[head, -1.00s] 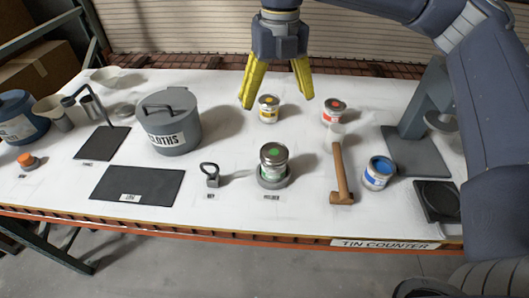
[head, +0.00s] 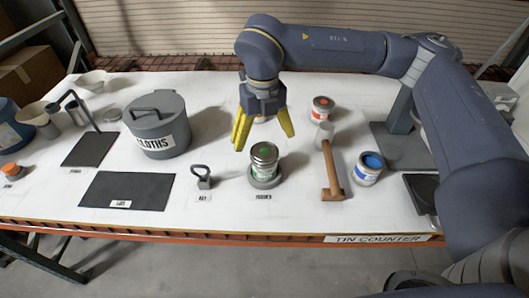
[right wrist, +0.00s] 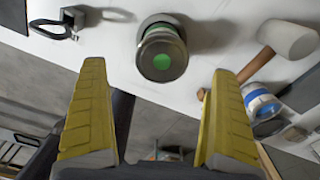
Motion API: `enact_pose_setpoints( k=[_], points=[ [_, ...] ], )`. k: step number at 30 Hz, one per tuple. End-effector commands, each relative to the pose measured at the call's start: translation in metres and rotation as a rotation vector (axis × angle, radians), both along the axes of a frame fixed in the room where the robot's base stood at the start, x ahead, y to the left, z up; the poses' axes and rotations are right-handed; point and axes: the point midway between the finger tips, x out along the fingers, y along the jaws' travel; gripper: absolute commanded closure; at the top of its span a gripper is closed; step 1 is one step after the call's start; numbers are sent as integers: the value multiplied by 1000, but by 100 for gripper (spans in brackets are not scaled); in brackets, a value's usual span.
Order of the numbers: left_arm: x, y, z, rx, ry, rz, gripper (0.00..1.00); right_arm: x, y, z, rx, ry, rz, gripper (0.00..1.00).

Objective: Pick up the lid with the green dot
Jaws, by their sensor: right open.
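The lid with the green dot (head: 264,151) is on a small tin (head: 264,166) that stands upright in a round grey holder (head: 278,183) on the counter. In the right wrist view the green-dotted lid (right wrist: 163,58) shows ahead of and between the fingers. My right gripper (head: 265,143) has yellow fingers pointing down, spread apart and empty. In the head view it shows just behind and above the tin; I see no contact. The fingers also show in the right wrist view (right wrist: 158,75). My left gripper is not in view.
A metal opener (head: 203,180) stands left of the tin. A mallet (head: 332,170) and a blue tin (head: 368,168) are to the right, a red-dotted tin (head: 322,108) behind. A grey cloths bin (head: 157,130) and a dark mat (head: 127,190) lie left. Another tin is mostly hidden behind my gripper.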

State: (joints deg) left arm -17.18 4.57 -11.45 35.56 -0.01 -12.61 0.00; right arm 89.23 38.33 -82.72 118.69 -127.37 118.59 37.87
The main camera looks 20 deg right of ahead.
Motion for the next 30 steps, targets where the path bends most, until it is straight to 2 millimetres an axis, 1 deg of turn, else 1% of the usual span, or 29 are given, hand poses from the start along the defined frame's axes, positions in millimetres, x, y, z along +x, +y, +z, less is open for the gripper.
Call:
enact_pose_setpoints(
  k=[4,9,15,19,25,26,30],
  points=[
    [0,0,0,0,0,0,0,0,-1,-8,0,1,0,4],
    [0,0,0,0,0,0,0,-2,-3,-30,0,4,-1,4],
    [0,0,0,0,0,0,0,-1,-3,-49,0,2,0,4],
    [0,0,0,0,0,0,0,-1,-3,-52,0,1,0,4],
    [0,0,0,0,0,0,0,-1,-3,-53,0,0,0,4],
    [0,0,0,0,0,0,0,-1,-3,-53,0,0,0,5],
    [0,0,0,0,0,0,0,-1,-3,-53,0,0,0,21]
  ],
)
